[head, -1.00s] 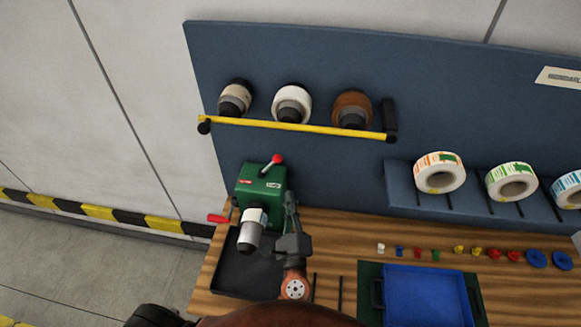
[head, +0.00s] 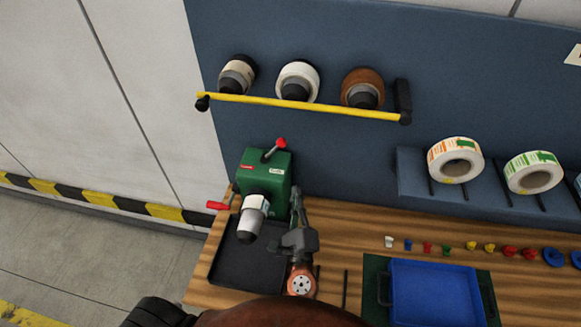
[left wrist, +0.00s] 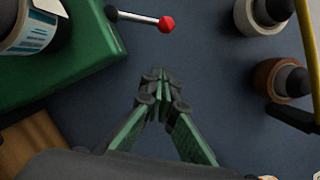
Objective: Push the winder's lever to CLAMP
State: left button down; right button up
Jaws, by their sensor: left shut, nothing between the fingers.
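The winder (head: 263,175) is a green box at the back left of the wooden bench. Its lever (head: 273,151), a metal rod with a red ball, stands on top and leans to the right; in the left wrist view the red ball (left wrist: 166,24) is near the top. The box carries a red and a white label, too small to read. My left gripper (head: 297,193) is shut and empty, beside the box's right side and below the ball in the head view. Its fingertips (left wrist: 157,76) are apart from the lever. My right gripper is out of view.
A white label roll (head: 254,211) sits on the winder's spindle above a black tray (head: 245,268). A red crank handle (head: 217,205) sticks out left. A yellow bar (head: 300,107) runs before several rolls above. A blue tray (head: 432,295) lies right.

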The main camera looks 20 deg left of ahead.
aim_at(273, 151)
pick_arm(q)
jog(key=s+a+r+p+x, duration=0.1)
jog(key=p+x, duration=0.3)
jog(key=x, duration=0.8)
jog(key=shift+a+r, duration=0.4)
jog(key=shift+a, duration=0.25)
jog(key=shift+w, duration=0.1)
